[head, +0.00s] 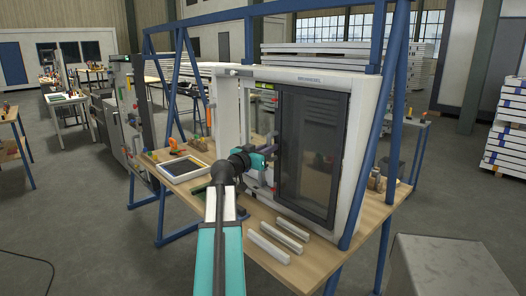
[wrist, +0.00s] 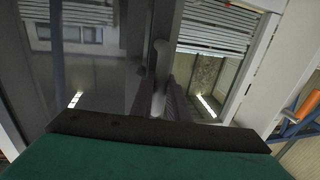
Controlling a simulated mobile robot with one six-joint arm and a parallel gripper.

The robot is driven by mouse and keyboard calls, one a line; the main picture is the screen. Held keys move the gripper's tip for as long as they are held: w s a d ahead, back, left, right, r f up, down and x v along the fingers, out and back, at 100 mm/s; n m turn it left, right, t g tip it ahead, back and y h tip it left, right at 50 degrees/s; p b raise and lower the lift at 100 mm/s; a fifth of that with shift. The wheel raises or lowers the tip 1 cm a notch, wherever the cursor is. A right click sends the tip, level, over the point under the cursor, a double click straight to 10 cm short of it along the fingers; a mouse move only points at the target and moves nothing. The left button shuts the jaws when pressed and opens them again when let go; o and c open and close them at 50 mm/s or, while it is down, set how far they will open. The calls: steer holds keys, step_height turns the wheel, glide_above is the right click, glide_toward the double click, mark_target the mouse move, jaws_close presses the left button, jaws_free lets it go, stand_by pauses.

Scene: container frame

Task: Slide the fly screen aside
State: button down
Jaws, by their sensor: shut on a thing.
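The fly screen (head: 305,150) is a dark mesh panel in a dark frame, upright in the right part of a white window frame (head: 352,165) on the workbench. In the wrist view the dark screen (wrist: 95,60) fills the left side. My gripper (head: 272,146) is at the screen's left edge in the head view. In the wrist view my gripper (wrist: 160,105) has its two fingers closed around a pale upright grip (wrist: 161,62) at the screen's edge. The exact contact is partly hidden by the fingers.
The wooden workbench (head: 335,235) has a blue post frame (head: 378,135) around it. Several pale bars (head: 268,246) lie at its front. A framed tray (head: 183,168) and an orange-handled tool (head: 175,145) lie to the left. A grey box (head: 445,265) stands at the front right.

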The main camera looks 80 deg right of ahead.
steer(key=shift+s+a+f, duration=0.1)
steer(key=shift+s+a, duration=0.1)
steer(key=shift+s, duration=0.3)
steer(key=c, duration=1.7)
jaws_free()
steer(key=shift+s+a, duration=0.1)
steer(key=shift+a, duration=0.05)
steer(key=shift+w, duration=0.25)
steer(key=b+v, duration=0.2)
steer(key=v, duration=1.1)
steer(key=shift+a, duration=0.35)
